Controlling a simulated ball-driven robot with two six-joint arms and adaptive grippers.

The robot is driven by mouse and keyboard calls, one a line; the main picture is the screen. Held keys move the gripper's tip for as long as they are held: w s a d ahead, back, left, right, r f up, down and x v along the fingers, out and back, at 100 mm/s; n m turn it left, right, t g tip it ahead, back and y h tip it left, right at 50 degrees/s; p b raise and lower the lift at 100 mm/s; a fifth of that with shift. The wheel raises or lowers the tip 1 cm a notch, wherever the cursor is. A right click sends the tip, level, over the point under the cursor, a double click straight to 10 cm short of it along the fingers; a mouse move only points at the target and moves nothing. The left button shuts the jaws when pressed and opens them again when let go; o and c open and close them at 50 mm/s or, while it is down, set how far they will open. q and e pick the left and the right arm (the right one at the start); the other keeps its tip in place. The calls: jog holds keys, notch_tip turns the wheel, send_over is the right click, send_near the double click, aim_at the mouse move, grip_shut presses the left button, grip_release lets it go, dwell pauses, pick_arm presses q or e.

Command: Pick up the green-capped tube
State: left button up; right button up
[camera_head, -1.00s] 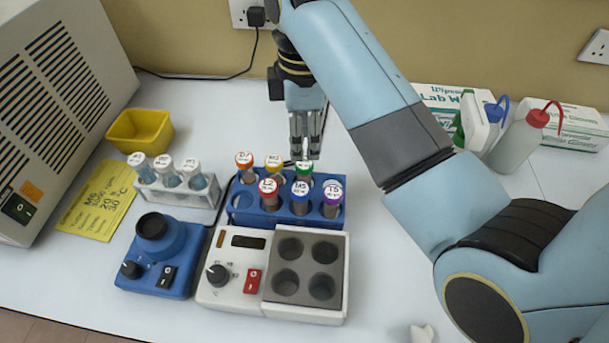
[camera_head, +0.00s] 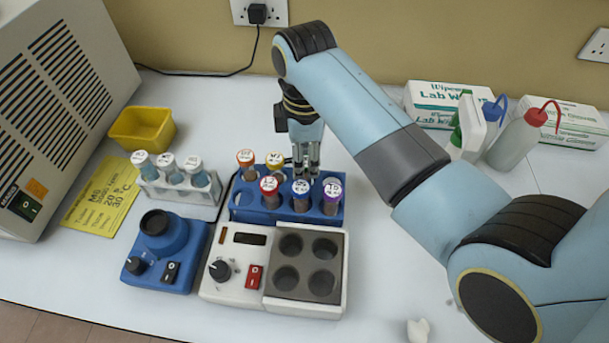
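The blue rack (camera_head: 262,214) holds several dark tubes with coloured caps in two rows. The front row has a red (camera_head: 269,185), a blue (camera_head: 300,187) and a purple cap (camera_head: 332,188). The back row shows an orange (camera_head: 246,158) and a yellow cap (camera_head: 275,160). My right gripper (camera_head: 305,174) points down at the back row's right place, behind the blue cap. The green-capped tube is hidden there by the fingers and the front tubes. Whether the fingers are closed on it I cannot tell. My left gripper is out of view.
A white rack with light-blue tubes (camera_head: 195,176) stands left of the blue rack. In front are a blue mixer (camera_head: 166,246) and a white heating block with four-well-style grey top (camera_head: 290,246). Bottles (camera_head: 516,142) and wipes boxes (camera_head: 437,100) stand at the back right.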

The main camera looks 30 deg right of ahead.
jog(key=shift+c, duration=0.5)
jog(key=shift+r, duration=0.3)
notch_tip(320, 180, up, 10)
jog(key=shift+f+b, duration=0.25)
jog(key=shift+b, duration=0.35)
